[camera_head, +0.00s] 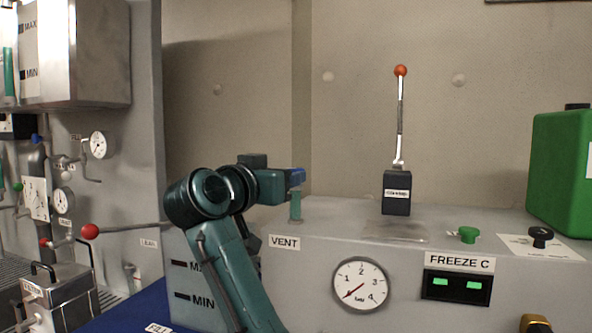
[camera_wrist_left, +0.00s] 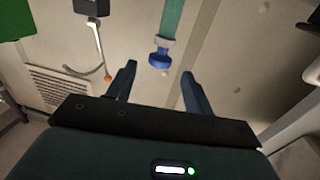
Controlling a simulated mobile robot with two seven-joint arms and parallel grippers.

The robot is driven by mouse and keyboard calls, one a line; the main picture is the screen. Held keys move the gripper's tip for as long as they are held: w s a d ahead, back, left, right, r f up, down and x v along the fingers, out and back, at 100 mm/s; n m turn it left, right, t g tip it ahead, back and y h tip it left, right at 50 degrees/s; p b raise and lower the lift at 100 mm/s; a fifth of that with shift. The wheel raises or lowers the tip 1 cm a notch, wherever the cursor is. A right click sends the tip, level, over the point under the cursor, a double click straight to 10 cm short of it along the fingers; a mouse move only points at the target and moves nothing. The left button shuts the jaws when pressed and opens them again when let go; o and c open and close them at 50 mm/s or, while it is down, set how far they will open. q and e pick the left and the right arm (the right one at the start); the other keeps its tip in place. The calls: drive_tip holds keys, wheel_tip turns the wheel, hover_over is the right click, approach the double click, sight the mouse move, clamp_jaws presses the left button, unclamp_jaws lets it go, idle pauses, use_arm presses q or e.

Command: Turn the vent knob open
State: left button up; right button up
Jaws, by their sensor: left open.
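The vent knob (camera_wrist_left: 159,58) is a blue cap with a grey collar on a teal pipe in the left wrist view. The teal pipe (camera_head: 296,208) also stands on the grey cabinet behind the VENT label (camera_head: 284,242) in the head view. My left gripper (camera_wrist_left: 158,72) is open, with its dark fingers to either side of the knob's line and the knob showing in the gap near the tips. I see no contact. In the head view my left gripper (camera_head: 296,177) is at the pipe's top and largely hides the knob. My right gripper is not in view.
A lever with a red ball (camera_head: 400,71) rises from the cabinet (camera_head: 330,215). Right of it are a green knob (camera_head: 468,234), a black knob (camera_head: 540,236) and a green canister (camera_head: 558,160). A red-ball handle (camera_head: 90,231) is at left, near my arm.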

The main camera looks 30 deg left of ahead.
use_arm(q)
drive_tip(key=w, duration=0.6)
drive_tip(key=shift+w+a+p, duration=0.2)
drive_tip(key=shift+a+p, duration=0.1)
drive_tip(key=shift+p, duration=0.1)
drive_tip(key=c, duration=0.9)
